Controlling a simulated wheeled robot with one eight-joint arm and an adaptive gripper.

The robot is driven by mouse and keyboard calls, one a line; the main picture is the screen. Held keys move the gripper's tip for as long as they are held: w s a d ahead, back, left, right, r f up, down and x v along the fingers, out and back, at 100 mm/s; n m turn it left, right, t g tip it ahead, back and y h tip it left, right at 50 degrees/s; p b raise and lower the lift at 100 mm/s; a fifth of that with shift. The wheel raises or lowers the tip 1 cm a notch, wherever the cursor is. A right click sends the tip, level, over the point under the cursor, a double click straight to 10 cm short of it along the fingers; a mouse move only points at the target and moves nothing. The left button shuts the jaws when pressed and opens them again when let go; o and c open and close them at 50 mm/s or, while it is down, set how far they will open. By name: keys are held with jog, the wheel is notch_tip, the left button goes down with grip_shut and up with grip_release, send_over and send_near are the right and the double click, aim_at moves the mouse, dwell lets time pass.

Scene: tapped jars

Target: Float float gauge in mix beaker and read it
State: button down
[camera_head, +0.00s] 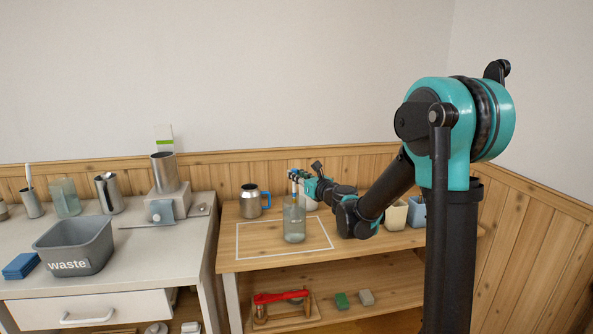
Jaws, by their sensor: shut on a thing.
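The mix beaker, a clear glass vessel (294,224), stands upright on the wooden table inside a white outlined rectangle. Its lower part looks grey-green, as if it holds liquid. My gripper (295,178) is just above the beaker's mouth, reaching in from the right. It is shut on a thin upright thing, apparently the float gauge (294,189), whose lower end points toward the beaker's mouth. I cannot tell whether that end is inside the beaker. No scale reading is legible at this size.
A steel mug with a blue handle (251,201) stands left of the beaker. Pale and blue containers (396,215) stand right, near my arm. A grey waste bin (76,246) and steel vessels occupy the left bench. The outlined area's front is clear.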

aim_at(295, 186)
jog(key=shift+f, duration=2.5)
